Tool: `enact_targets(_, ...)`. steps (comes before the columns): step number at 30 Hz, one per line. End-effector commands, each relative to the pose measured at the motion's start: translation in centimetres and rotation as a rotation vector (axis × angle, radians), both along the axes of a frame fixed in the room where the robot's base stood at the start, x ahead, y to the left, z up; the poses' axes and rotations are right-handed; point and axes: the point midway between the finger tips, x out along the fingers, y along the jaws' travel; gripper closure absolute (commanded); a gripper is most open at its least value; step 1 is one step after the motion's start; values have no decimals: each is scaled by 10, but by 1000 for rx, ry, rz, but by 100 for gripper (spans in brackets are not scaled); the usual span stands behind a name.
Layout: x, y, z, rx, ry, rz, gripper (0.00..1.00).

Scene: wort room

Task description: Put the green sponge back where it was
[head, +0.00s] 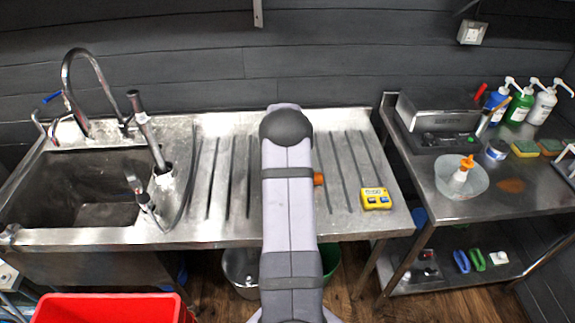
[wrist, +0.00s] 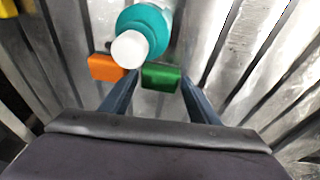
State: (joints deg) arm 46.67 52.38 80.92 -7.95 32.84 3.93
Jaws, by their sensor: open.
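In the wrist view a green block, which looks like the green sponge (wrist: 160,77), lies on the ribbed metal draining board (wrist: 215,50). My gripper (wrist: 159,80) is open. Its two fingers appear on either side of the green block, and I cannot tell whether they touch it. An orange block (wrist: 106,67) lies just left of the green one. A teal bottle with a white cap (wrist: 145,33) is close beyond both. In the head view my arm hides the gripper, the green block and the bottle; an orange piece (head: 318,179) shows beside the arm.
A yellow device (head: 376,198) sits on the board's right side. The sink (head: 85,190) is at left. The right-hand table (head: 435,190) holds a bowl (head: 447,181), pump bottles (head: 541,105) and a yellow-green sponge (head: 524,148). A red crate (head: 110,308) is at front left.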

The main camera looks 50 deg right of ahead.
Motion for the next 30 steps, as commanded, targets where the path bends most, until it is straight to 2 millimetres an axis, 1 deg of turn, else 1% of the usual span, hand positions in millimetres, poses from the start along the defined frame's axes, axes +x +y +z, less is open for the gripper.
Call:
enact_targets(5, -1, 4, 18, -3, -3, 1, 45)
enact_targets(15, -8, 17, 73, -3, -3, 1, 45)
enact_targets(21, -11, 23, 99, -2, -3, 1, 45)
enact_targets(25, -12, 26, 108, 0, -1, 0, 45)
enact_targets(30, -13, 27, 112, 1, -1, 0, 45)
